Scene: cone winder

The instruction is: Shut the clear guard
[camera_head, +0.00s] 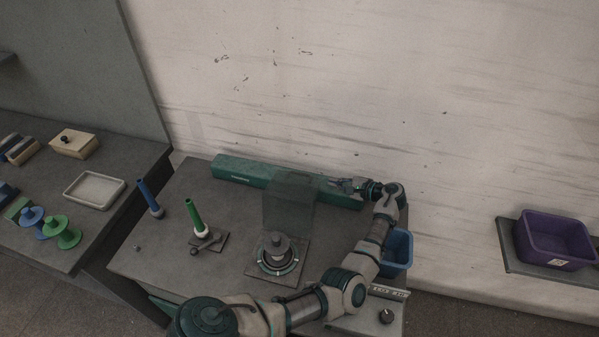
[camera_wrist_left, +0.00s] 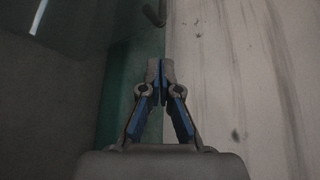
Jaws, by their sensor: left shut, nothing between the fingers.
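The clear guard (camera_head: 288,202) is a see-through dark panel. It stands upright behind the round winder spindle (camera_head: 277,247) on its square base plate (camera_head: 258,270), so the guard is open. My left gripper (camera_head: 333,183) is shut and empty, pointing left just right of the guard's upper edge. I cannot tell whether it touches the guard. In the left wrist view the shut fingertips (camera_wrist_left: 162,66) meet in the middle, and a dark rod end (camera_wrist_left: 154,13) shows above them. My right gripper is not in view.
A long green beam (camera_head: 240,170) runs along the back of the table, behind the guard. A blue bin (camera_head: 399,250) sits at the right, partly behind my arm. A purple bin (camera_head: 555,240) is farther right.

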